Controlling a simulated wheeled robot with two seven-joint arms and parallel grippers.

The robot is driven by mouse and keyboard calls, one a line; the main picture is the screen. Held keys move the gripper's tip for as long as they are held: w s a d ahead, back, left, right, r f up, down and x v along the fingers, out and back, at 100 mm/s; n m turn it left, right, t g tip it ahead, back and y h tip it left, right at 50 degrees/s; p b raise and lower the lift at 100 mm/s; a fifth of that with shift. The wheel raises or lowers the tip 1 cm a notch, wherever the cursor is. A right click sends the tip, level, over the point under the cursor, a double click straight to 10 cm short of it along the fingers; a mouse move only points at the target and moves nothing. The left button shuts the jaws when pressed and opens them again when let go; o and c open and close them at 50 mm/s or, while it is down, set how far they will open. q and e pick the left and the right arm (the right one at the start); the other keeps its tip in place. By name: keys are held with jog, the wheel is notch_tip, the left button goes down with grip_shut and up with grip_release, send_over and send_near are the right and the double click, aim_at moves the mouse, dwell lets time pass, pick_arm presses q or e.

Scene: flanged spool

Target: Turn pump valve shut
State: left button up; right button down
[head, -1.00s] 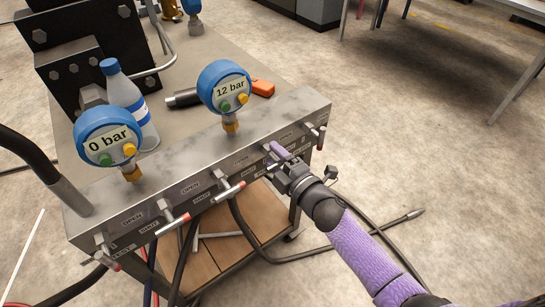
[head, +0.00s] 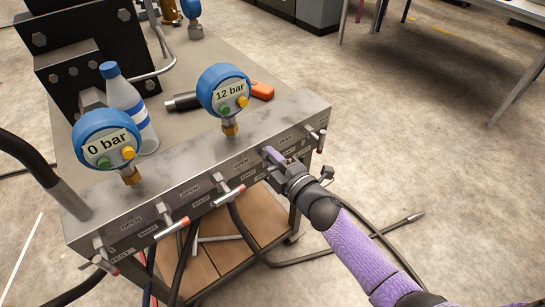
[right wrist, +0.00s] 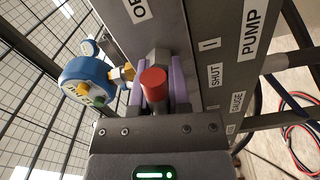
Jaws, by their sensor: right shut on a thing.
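The pump valve handle (right wrist: 153,84) shows in the right wrist view as a red-tipped lever on a grey stem, beside the PUMP label (right wrist: 252,30) and a SHUT label (right wrist: 214,75). My right gripper (head: 272,158) is at the manifold's front face, right of centre, and hides most of this valve in the head view. In the right wrist view its purple fingers (right wrist: 162,82) lie on both sides of the lever, shut on it. The lever's exact angle is hard to tell. My left gripper is not in view.
The steel manifold block (head: 150,185) carries several other red-tipped valves, such as one (head: 227,194) to the left and one (head: 318,140) to the right. Gauges read 0 bar (head: 106,140) and 12 bar (head: 224,92). A bottle (head: 130,110) stands behind. Hoses hang below.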

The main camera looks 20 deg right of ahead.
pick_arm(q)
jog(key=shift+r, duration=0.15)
pick_arm(e)
jog(key=shift+m+p, duration=0.5)
jog(key=shift+m, duration=0.6)
jog(key=m+p, duration=0.1)
jog(key=m, duration=0.1)
jog(key=shift+m, duration=0.4)
jog(key=m, duration=0.2)
jog(key=shift+m+p, duration=0.3)
jog(key=shift+m, duration=0.1)
jog(key=m, duration=0.2)
jog(key=shift+m, duration=0.3)
jog(key=m+p, duration=0.1)
jog(key=m, duration=0.2)
jog(key=shift+m, duration=2)
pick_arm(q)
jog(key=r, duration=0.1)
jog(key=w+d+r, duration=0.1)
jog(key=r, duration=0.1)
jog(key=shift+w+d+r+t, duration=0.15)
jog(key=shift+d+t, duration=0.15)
pick_arm(e)
jog(key=shift+m, duration=0.3)
